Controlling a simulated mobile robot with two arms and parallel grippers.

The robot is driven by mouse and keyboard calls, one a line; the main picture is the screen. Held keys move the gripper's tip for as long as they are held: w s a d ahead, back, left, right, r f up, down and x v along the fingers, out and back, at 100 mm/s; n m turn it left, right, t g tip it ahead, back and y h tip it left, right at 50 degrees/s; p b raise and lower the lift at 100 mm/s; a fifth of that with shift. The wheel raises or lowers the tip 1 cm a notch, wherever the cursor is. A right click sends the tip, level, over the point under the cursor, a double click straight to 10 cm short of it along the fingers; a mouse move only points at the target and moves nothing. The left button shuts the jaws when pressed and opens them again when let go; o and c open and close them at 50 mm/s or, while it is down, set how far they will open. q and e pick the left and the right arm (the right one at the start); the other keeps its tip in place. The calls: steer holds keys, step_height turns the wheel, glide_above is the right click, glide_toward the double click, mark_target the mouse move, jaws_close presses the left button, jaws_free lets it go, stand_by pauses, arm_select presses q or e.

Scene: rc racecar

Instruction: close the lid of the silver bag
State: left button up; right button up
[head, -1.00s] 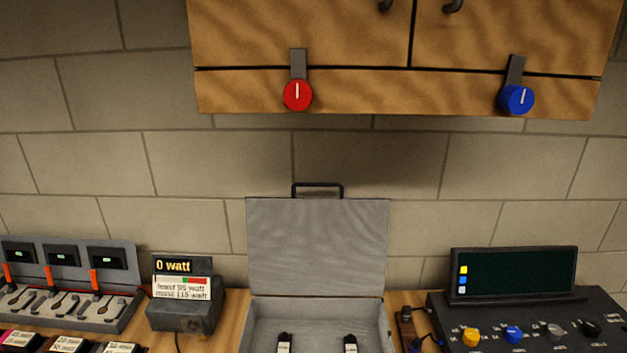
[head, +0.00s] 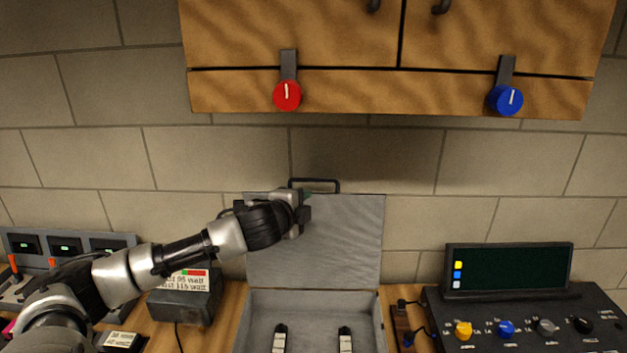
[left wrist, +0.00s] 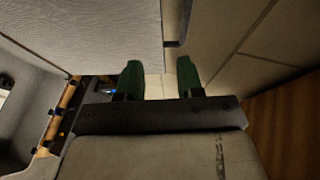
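The silver bag (head: 262,300) is a grey case on the wooden table, its lid (head: 340,245) standing upright against the wall side. A dark handle (head: 315,181) sits on the lid's top edge. My left gripper (head: 306,203) is at the upper left part of the lid, just below the handle. In the left wrist view its green fingers (left wrist: 160,70) are apart, with nothing seen held between them. The lid (left wrist: 90,25) and handle (left wrist: 184,22) lie just beyond the fingers; I cannot tell whether they touch. My right gripper is not in view.
Two small black-and-white items (head: 280,338) lie in the bag. A watt meter box (head: 185,305) and a charger rack stand left, partly behind my left arm. A dark console with a screen (head: 508,270) stands right. A wooden cabinet (head: 300,40) with red and blue knobs hangs above.

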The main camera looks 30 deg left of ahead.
mark_target(312, 181)
arm_select(q)
steer(key=shift+t+y, duration=0.3)
steer(key=w+a+p, duration=0.1)
steer(key=w, duration=0.2)
steer(key=w+a+p, duration=0.1)
steer(key=w, duration=0.2)
steer(key=w+a+r+p, duration=0.1)
steer(key=w+p, duration=0.1)
steer(key=w, duration=0.1)
steer(key=shift+a, duration=0.3)
steer(key=shift+p+x, duration=0.3)
steer(key=shift+x, duration=0.55)
steer(key=shift+c, duration=0.2)
jaws_close()
